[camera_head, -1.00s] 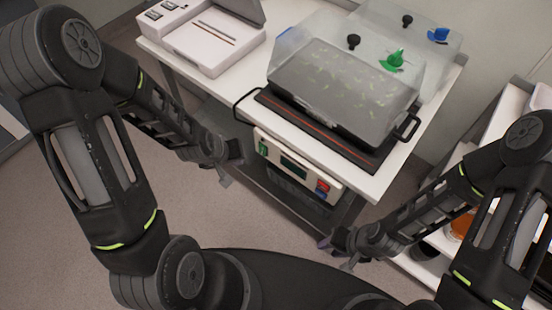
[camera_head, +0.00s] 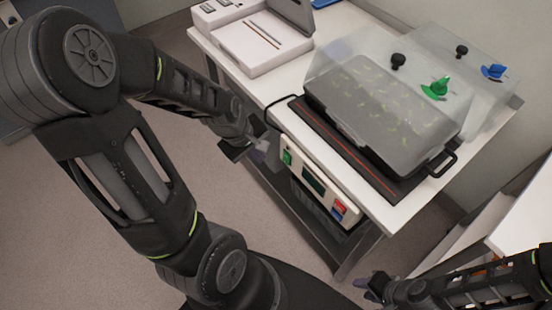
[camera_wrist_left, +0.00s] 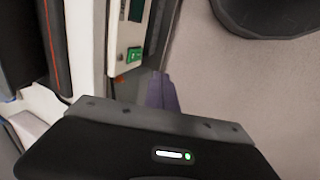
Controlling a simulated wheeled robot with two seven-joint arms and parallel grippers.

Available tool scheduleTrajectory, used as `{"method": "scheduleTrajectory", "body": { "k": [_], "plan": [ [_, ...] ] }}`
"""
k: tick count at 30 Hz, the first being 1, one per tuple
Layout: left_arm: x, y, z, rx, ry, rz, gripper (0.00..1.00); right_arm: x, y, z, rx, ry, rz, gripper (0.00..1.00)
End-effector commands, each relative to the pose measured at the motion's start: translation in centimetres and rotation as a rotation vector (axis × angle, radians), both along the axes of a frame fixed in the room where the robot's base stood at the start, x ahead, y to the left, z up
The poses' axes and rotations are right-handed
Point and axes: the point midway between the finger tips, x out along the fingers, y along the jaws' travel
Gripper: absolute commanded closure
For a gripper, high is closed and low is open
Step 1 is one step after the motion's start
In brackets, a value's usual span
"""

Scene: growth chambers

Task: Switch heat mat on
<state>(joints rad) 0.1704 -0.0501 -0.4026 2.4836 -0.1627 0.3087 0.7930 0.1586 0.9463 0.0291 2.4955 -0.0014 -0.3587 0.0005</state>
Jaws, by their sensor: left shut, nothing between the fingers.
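The heat mat (camera_head: 322,140) is a dark flat pad with red lines, lying on the white bench under a clear-lidded seedling tray (camera_head: 375,105). A pale control box (camera_head: 322,187) on the bench's front carries a dark display (camera_head: 313,181), a green switch (camera_head: 287,157) at its left end and red and blue controls (camera_head: 338,209) at its right end. My left gripper (camera_head: 260,153) is shut and empty, just left of the green switch. In the left wrist view its purple fingertips (camera_wrist_left: 161,92) are below and right of the green switch (camera_wrist_left: 135,54), seemingly apart from it. My right gripper (camera_head: 366,287) is low, away from the box; its jaws are unclear.
A second clear-lidded tray (camera_head: 490,95) stands behind the first. A white device with an open lid (camera_head: 262,45) sits at the bench's far left. A black handle (camera_head: 283,103) sticks out at the mat's left end. Open floor (camera_head: 90,190) lies left of the bench.

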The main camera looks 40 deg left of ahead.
Motion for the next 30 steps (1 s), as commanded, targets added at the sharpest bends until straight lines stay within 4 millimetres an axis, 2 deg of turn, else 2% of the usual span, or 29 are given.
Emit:
{"method": "scheduleTrajectory", "body": {
  "k": [8,20,21,24,30],
  "plan": [
    [0.7,-0.3,-2.7,0.000,0.003,-0.003,1.00,0.0,0.0,-1.5,0.000,0.000,0.001,0.66],
    [3.0,-1.0,-10.2,-0.001,0.003,-0.001,1.00,0.0,-0.1,-6.0,-0.001,-0.001,0.003,0.66],
    [3.8,-1.2,-9.6,0.001,0.001,-0.005,1.00,0.0,-0.1,-5.3,-0.002,-0.001,0.003,0.66],
    [5.3,-1.7,-9.6,0.002,0.000,-0.006,1.00,0.0,-0.1,-4.9,-0.001,-0.001,0.003,0.66],
    [6.7,-2.0,-9.9,0.002,0.000,-0.003,1.00,0.0,-0.1,-4.8,-0.001,-0.001,0.003,0.66]
  ]
}}
